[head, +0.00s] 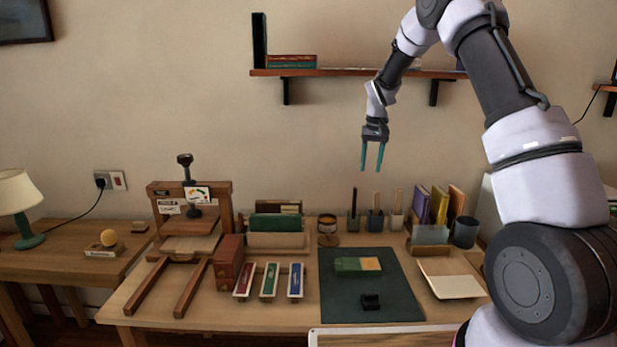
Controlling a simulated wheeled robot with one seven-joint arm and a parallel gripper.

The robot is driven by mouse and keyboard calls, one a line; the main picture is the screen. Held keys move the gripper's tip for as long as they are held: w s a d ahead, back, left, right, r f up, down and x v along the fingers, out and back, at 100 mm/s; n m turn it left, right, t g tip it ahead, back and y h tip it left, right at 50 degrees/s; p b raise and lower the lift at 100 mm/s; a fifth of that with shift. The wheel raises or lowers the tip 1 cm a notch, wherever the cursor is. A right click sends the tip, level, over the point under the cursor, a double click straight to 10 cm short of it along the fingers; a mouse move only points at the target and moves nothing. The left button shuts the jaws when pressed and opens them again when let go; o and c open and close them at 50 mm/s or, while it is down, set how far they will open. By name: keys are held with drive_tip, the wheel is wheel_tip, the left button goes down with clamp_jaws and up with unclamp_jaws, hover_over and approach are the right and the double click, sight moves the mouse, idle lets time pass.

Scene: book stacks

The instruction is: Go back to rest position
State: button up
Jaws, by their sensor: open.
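My gripper (372,158) hangs from my raised arm, its two teal fingers pointing down and spread apart with nothing between them. It is high above the back of the desk (140,303), in front of the wall and just below the wall shelf (345,73). Below it, well apart, a dark green mat (345,294) lies on the desk.
A wooden press (168,230) stands at the left. Three narrow books (268,281), a brown box (228,262), pencil cups (375,222) and upright books (440,203) crowd the desk. A side table holds a lamp (18,193). The air around my gripper is free.

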drive_tip(key=s+d+r+m+t+y, duration=0.1)
drive_tip(key=s+d+r+m+t, duration=0.15)
drive_tip(key=s+r, duration=1.7)
drive_tip(key=s+d+r+t, duration=0.2)
drive_tip(key=s+t, duration=0.1)
drive_tip(key=s, duration=1.7)
drive_tip(key=shift+m+t, duration=0.35)
drive_tip(key=shift+m, duration=0.1)
